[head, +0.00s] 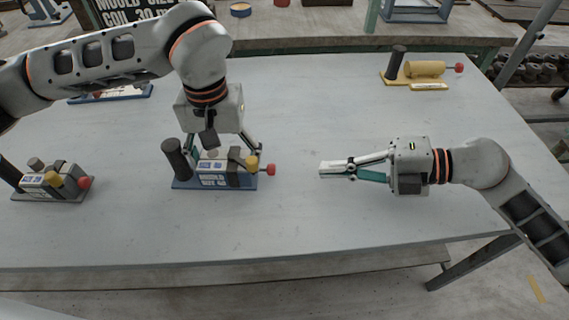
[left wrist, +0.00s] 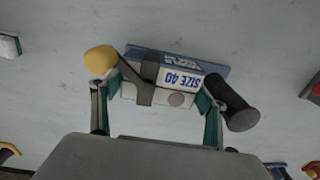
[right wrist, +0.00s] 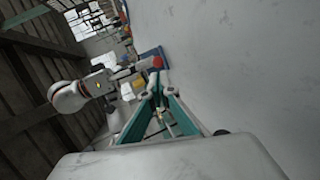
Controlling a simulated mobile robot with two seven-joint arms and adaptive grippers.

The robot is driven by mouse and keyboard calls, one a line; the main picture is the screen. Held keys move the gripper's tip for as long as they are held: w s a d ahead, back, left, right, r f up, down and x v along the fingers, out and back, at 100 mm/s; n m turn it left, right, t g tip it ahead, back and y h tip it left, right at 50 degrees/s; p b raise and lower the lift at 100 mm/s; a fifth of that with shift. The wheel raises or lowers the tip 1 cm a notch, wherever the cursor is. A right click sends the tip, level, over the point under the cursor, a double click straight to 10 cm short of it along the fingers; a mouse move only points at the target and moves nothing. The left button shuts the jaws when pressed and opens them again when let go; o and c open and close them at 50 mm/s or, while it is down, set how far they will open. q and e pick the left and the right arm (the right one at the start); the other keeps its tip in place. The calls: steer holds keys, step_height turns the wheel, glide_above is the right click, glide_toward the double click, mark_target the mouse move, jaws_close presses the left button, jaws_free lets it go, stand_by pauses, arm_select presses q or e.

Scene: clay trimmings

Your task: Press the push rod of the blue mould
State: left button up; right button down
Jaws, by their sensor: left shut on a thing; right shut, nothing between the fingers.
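The blue mould stands on a blue base (head: 214,185) near the table's middle, with a black upright handle (head: 178,160), a yellow knob (head: 252,162) and a red push rod knob (head: 271,169) at its right end. Its label reads "SIZE 40" in the left wrist view (left wrist: 180,80). My left gripper (head: 224,152) reaches down from above and is shut on the mould's body, one finger at each end. My right gripper (head: 322,168) is shut and empty, pointing left, a short gap right of the red knob. The red knob also shows beyond its fingertips in the right wrist view (right wrist: 158,62).
A yellow mould (head: 425,69) stands at the back right. Another blue-based one (head: 125,94) is partly behind my left arm. The table (head: 300,220) is clear in front.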

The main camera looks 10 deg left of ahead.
mark_target(292, 179)
steer(key=n, duration=0.2)
steer(key=d+n, duration=0.1)
steer(key=n, duration=0.1)
steer(key=w+n, duration=0.1)
steer(key=n, duration=0.1)
steer(key=shift+d+f+g, duration=0.25)
steer(key=shift+d+g, duration=0.05)
steer(key=shift+g, duration=0.1)
steer(key=n, duration=0.2)
steer(key=d+n, duration=0.1)
steer(key=n, duration=0.2)
steer(key=shift+w+d, duration=0.1)
steer(key=shift+w, duration=0.1)
steer(key=n, duration=0.3)
steer(key=d+n+g, duration=0.1)
steer(key=shift+w+d+r+n, duration=0.1)
steer(key=shift+w+r+n, duration=0.1)
steer(key=shift+w+n, duration=0.15)
steer(key=n, duration=0.2)
steer(key=d+n, duration=0.1)
steer(key=n, duration=0.2)
steer(key=shift+w+d+r+n+g, duration=0.25)
steer(key=shift+r+n+g, duration=0.1)
steer(key=shift+g, duration=0.05)
steer(key=shift+a, duration=0.1)
steer(key=x, duration=1.2)
steer(key=shift+a+r, duration=0.1)
steer(key=shift+r, duration=0.1)
steer(key=shift+s+a, duration=0.1)
steer(key=shift+a, duration=0.75)
